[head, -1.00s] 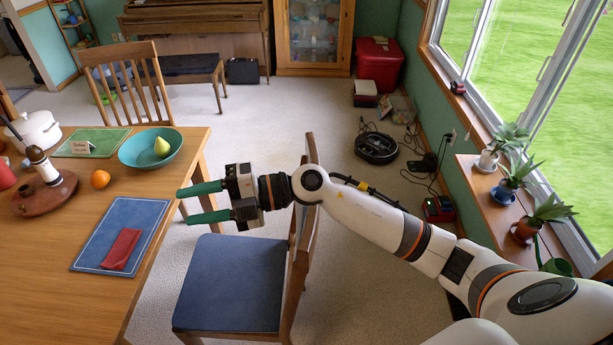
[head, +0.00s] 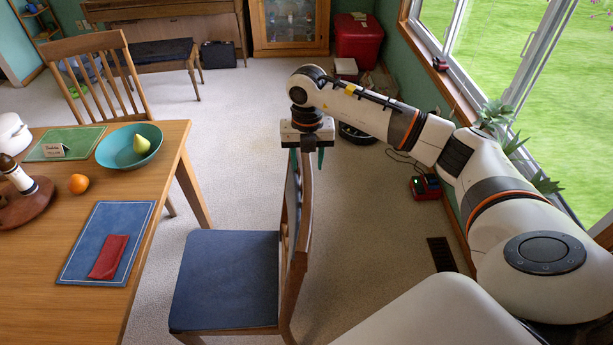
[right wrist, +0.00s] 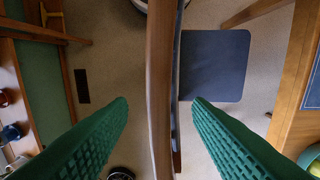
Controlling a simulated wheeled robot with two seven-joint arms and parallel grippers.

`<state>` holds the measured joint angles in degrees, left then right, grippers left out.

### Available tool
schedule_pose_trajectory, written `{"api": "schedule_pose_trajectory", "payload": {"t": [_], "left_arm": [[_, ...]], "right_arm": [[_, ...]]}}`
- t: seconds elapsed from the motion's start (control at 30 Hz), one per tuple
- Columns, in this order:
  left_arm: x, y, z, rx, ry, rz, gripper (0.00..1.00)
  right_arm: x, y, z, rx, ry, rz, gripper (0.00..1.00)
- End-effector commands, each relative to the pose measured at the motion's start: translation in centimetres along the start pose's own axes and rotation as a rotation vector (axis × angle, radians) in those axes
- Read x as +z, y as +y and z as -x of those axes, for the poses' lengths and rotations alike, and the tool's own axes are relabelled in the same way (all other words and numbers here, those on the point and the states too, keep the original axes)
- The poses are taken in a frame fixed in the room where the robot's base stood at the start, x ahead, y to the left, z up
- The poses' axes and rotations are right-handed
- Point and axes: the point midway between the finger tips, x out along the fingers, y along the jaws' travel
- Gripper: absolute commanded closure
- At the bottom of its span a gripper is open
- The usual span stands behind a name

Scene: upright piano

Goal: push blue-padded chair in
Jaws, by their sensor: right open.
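The blue-padded chair (head: 225,281) stands to the right of the table (head: 150,215), its seat facing left toward it. Its wooden back (head: 299,240) is upright on the right side. My right gripper (head: 307,160) points down at the far end of the chair back, open, with green fingers on either side of the back's top. In the right wrist view, the back's top edge (right wrist: 160,90) runs between the spread fingers, and the blue seat (right wrist: 214,66) lies to its right. I cannot tell whether a finger touches the wood. My left gripper is not in view.
A blue placemat (head: 80,258) with a red napkin (head: 109,256), a teal bowl (head: 115,150) and an orange (head: 78,184) are on the table. Another chair (head: 105,75) stands at its far side. Carpet is bare behind the blue-padded chair. Plants (head: 495,118) line the window.

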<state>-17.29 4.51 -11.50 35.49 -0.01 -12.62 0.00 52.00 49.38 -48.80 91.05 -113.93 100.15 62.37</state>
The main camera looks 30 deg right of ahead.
Motion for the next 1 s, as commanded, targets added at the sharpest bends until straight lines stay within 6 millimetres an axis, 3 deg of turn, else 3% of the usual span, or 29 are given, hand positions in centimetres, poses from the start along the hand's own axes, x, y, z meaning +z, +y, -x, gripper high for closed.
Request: {"api": "schedule_pose_trajectory", "payload": {"t": [0.2, 0.33, 0.5, 0.77, 1.0], "left_arm": [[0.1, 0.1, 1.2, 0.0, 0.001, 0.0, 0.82], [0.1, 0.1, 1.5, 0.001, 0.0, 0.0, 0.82], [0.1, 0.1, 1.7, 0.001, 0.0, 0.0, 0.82], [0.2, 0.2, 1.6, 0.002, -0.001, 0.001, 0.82], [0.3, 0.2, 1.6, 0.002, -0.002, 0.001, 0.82]], "right_arm": [[0.1, 0.1, -4.2, 0.002, -0.004, 0.001, 0.55], [0.1, -0.1, -5.9, -0.001, -0.004, 0.0, 0.55], [0.1, 0.0, -7.0, -0.001, -0.001, 0.001, 0.55], [0.1, -0.1, -7.2, -0.002, -0.001, 0.002, 0.55], [0.1, -0.1, -7.2, -0.002, -0.001, 0.002, 0.91]]}}
